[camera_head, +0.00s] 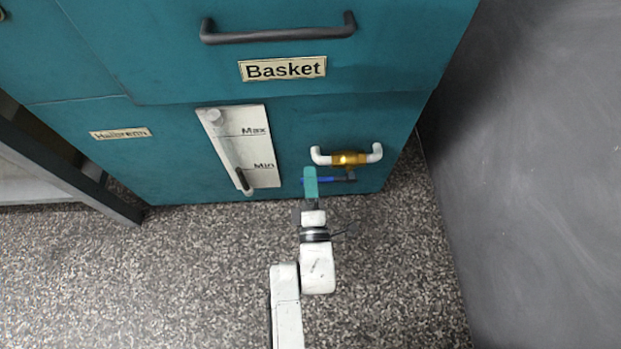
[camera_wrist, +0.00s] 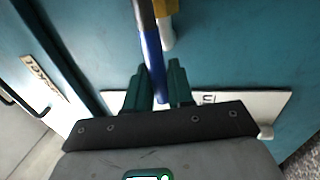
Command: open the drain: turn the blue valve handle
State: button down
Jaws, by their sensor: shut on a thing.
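The blue valve handle (camera_head: 326,180) is at the lower right of the teal cabinet front, just below a brass valve body (camera_head: 348,159) set between white pipe ends. In the wrist view the handle (camera_wrist: 153,62) runs down from the top between the two green fingers. My gripper (camera_head: 310,176) is at the handle's left end and hides part of it. In the wrist view my gripper (camera_wrist: 158,75) is shut on the handle, with one finger on each side. A little of the brass valve (camera_wrist: 165,8) shows at the top.
The teal cabinet (camera_head: 220,180) has a Basket drawer handle (camera_head: 280,32) above and a white Max/Min level gauge (camera_head: 262,150) left of the valve. A dark grey wall (camera_head: 540,170) stands at the right. The speckled floor (camera_head: 180,280) in front is clear.

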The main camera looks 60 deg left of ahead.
jog(key=shift+s+f, duration=0.1)
jog(key=shift+f, duration=0.05)
jog(key=c, duration=1.1)
grip_release()
jog(key=shift+c, duration=0.2)
jog(key=p+v, duration=0.3)
jog(key=v, duration=0.7)
jog(key=shift+d, duration=0.35)
